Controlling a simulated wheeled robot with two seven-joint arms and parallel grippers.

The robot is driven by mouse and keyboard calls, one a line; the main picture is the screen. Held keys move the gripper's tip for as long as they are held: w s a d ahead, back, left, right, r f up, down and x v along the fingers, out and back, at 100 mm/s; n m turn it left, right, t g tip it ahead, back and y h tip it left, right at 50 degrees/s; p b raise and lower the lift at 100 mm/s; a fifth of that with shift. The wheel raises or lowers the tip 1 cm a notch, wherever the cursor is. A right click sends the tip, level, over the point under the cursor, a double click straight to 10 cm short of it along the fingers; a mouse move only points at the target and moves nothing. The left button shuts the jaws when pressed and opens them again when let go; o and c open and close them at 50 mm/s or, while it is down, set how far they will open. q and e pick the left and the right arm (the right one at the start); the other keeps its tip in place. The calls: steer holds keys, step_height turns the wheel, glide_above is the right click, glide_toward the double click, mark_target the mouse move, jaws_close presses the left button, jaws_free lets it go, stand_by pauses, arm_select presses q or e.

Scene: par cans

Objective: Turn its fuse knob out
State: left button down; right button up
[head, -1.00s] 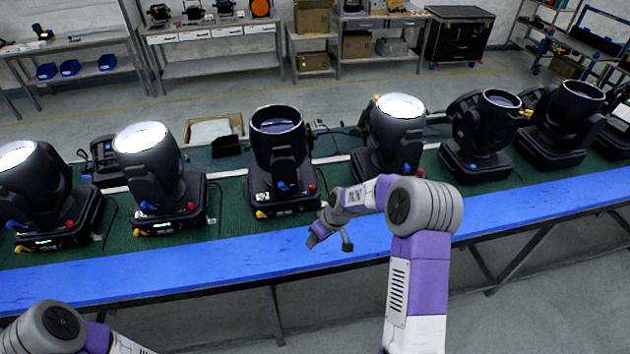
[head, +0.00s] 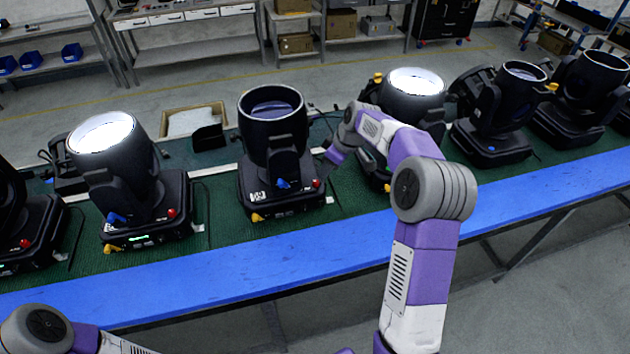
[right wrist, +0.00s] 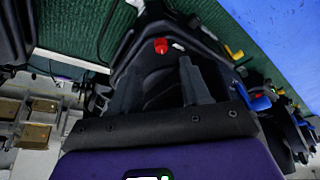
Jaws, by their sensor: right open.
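The unlit black lamp (head: 273,135) stands upright on the green mat in the middle of the head view. Its red knob (head: 317,183) is at the right front of its base, with a blue knob (head: 283,184) and a yellow one (head: 257,217) to the left. My right gripper (head: 333,158) is just right of this lamp, above the red knob's level and apart from it; the arm partly hides it. In the right wrist view its two grey fingers (right wrist: 160,75) are spread and empty, with a red knob (right wrist: 160,46) just beyond their tips. My left gripper is out of view.
A lit lamp (head: 412,90) stands close behind my right forearm, and another lit lamp (head: 110,160) stands to the left. More lamps line the bench to the right. The blue front strip (head: 250,262) of the bench is clear. An open box (head: 190,122) lies behind.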

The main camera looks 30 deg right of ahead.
mark_target(317, 182)
steer(key=shift+w+a+f, duration=0.1)
steer(key=shift+w+f, duration=0.2)
steer(key=shift+f, duration=0.2)
steer(key=shift+a+f, duration=0.15)
steer(key=shift+f, duration=0.2)
steer(key=x, duration=0.5)
steer(key=shift+f+p, duration=0.25)
steer(key=shift+p, duration=0.05)
steer(key=shift+c, duration=0.3)
jaws_close()
